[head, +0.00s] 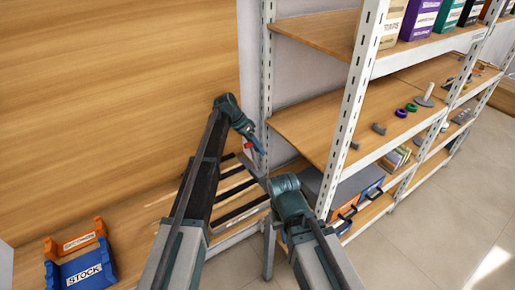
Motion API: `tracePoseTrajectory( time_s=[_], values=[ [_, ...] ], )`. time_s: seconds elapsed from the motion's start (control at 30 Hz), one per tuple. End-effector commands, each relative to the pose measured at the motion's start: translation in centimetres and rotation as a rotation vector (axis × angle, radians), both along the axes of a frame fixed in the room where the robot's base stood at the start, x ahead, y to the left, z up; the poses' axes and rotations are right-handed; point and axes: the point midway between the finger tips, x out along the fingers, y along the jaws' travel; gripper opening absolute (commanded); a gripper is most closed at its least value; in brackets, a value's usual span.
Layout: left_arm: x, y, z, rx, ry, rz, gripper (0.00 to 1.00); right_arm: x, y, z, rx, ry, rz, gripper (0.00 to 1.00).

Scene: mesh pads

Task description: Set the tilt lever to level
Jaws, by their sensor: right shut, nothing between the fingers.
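A small red and white part (247,147) shows beside the shelf post, just left of my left gripper. It may be the tilt lever, but it is too small and too covered to be sure of that or of its setting. My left gripper (259,147) points down and right close to it; I cannot tell whether they touch or whether the jaws are open. My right gripper (261,179) is lower, shut and empty, pointing up and left near the slatted rack (240,191). My arms hide part of this rack.
A metal shelf unit with wooden boards (310,122) stands to the right, its white post (352,110) close to my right arm. Blue and orange bins (82,262) sit at lower left. A wooden panel (110,90) fills the upper left. Floor (430,220) at right is clear.

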Motion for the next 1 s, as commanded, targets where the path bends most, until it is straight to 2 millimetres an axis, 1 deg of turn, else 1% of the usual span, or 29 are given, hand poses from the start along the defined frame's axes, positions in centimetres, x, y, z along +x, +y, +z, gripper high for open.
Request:
tracePoseTrajectory(
  time_s=[0.03, 0.07, 0.33, 0.47, 0.67, 1.0],
  values=[
    [0.0, 0.0, 0.0, 0.0, 0.0, 0.0, 0.54, 0.0, 0.0, 0.0, 0.0, 0.0, 0.0, 0.0],
    [0.0, 0.0, 0.0, -0.001, -0.001, 0.0, 0.57, 0.0, 0.0, 0.0, 0.0, 0.0, 0.0, 0.0],
    [0.1, 0.0, 0.0, -0.001, -0.001, 0.0, 0.57, 0.0, 0.0, 0.0, 0.0, 0.0, 0.0, 0.0],
    [0.1, 0.1, 0.4, -0.002, -0.001, 0.001, 0.57, 0.0, 0.0, 0.4, 0.0, 0.0, 0.0, 0.0],
    [0.2, 0.9, 2.0, -0.001, -0.002, 0.001, 0.57, 0.0, 0.0, 2.0, 0.0, 0.0, 0.0, 0.0],
    [0.4, 3.2, 6.0, -0.001, 0.0, 0.001, 0.57, 0.0, 0.0, 6.0, 0.0, 0.0, 0.0, 0.0]
  ],
)
